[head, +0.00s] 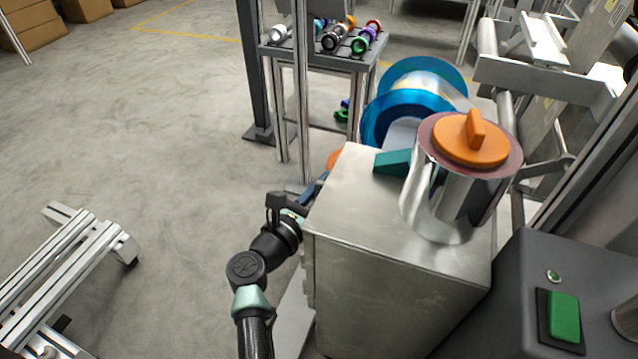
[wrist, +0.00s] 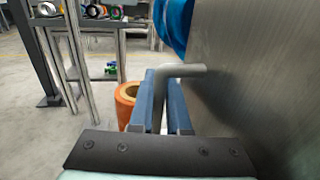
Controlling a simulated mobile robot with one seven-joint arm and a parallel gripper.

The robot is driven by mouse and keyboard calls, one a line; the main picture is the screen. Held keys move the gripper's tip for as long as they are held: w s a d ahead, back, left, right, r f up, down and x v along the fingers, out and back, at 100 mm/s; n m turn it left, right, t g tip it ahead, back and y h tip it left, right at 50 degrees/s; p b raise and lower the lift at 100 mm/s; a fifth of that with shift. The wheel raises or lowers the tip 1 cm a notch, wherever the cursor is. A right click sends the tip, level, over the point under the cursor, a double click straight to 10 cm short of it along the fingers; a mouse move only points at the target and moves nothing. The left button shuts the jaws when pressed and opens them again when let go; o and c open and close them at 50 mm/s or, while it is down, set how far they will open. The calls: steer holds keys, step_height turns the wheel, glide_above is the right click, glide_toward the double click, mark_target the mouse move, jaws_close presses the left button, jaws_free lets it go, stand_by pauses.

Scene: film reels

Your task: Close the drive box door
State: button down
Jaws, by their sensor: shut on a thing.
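The drive box (head: 350,240) is a grey metal box in the middle right of the head view. In the wrist view a brushed metal panel (wrist: 250,75) fills the right side, with a bent grey handle (wrist: 185,70) on it. My gripper (wrist: 164,88) has its two blue fingers on either side of the handle and is shut on it. In the head view my gripper (head: 316,187) is at the box's far left side, partly hidden. The door's face is hidden in the head view, and I cannot tell how far it stands open.
A silver roll with an orange cap (head: 470,138) stands on the box. Blue-flanged reels (head: 395,115) are behind it. A small table (head: 340,60) holds several coloured rolls. An orange roll (wrist: 125,105) is beyond my fingers.

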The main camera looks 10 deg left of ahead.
steer(key=shift+d, duration=0.2)
steer(key=c, duration=1.2)
jaws_free()
